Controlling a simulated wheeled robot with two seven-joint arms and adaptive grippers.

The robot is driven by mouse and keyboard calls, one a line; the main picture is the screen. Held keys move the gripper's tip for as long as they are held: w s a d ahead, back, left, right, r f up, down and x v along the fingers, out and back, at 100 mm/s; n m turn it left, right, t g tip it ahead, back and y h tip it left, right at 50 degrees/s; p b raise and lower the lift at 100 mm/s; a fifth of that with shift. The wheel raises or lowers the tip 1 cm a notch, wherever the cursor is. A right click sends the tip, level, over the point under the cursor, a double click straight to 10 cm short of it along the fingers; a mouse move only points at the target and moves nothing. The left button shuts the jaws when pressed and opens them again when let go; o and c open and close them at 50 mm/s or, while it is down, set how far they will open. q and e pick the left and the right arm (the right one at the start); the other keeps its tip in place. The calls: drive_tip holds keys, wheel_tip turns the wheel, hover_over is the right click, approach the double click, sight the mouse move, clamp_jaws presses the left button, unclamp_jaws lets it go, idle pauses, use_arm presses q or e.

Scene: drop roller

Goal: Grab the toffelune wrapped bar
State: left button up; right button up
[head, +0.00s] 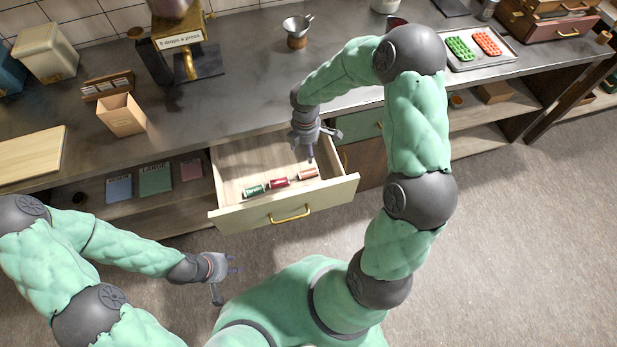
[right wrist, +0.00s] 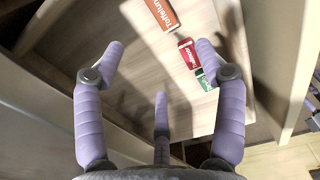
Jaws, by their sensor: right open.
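The toffelune wrapped bar (head: 308,174) is orange-brown and lies at the right end of a row of bars in the open drawer (head: 228,170). In the right wrist view the bar (right wrist: 162,14) shows at the top edge, partly cut off, with its label readable as "Toffelun". My right gripper (head: 312,148) is above the drawer's right part, pointing down. In the right wrist view its fingers (right wrist: 160,62) are spread and empty, apart from the bar. My left gripper (head: 226,277) is empty over the floor in front of the drawer, with its fingers apart.
A red bar (head: 279,182) and a green bar (head: 254,190) lie left of the toffelune bar. The drawer's walls and its front with a brass handle (head: 290,215) surround them. The counter (head: 235,110) is above, with a funnel on a stand (head: 297,32) and a cardboard box (head: 122,115).

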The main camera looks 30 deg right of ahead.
wheel_tip(320, 180, down, 4)
drive_tip(key=b, duration=0.5)
hover_over(308, 171)
drive_tip(key=f, duration=0.5)
drive_tip(key=shift+w+a+f, duration=0.1)
drive_tip(key=shift+a+f, duration=0.15)
drive_tip(key=shift+f, duration=0.05)
drive_tip(key=shift+d+f+b, duration=0.15)
drive_tip(key=shift+f+b, duration=0.5)
drive_tip(key=shift+f, duration=0.7)
drive_tip(key=shift+d+f+b, duration=0.15)
drive_tip(key=shift+f+b, duration=0.5)
drive_tip(key=shift+f, duration=0.65)
use_arm(q)
wheel_tip(308, 171, down, 9)
drive_tip(key=shift+r, duration=0.15)
use_arm(e)
drive_tip(key=shift+r, duration=0.1)
drive_tip(key=shift+c, duration=0.3)
drive_tip(key=c, duration=1.2)
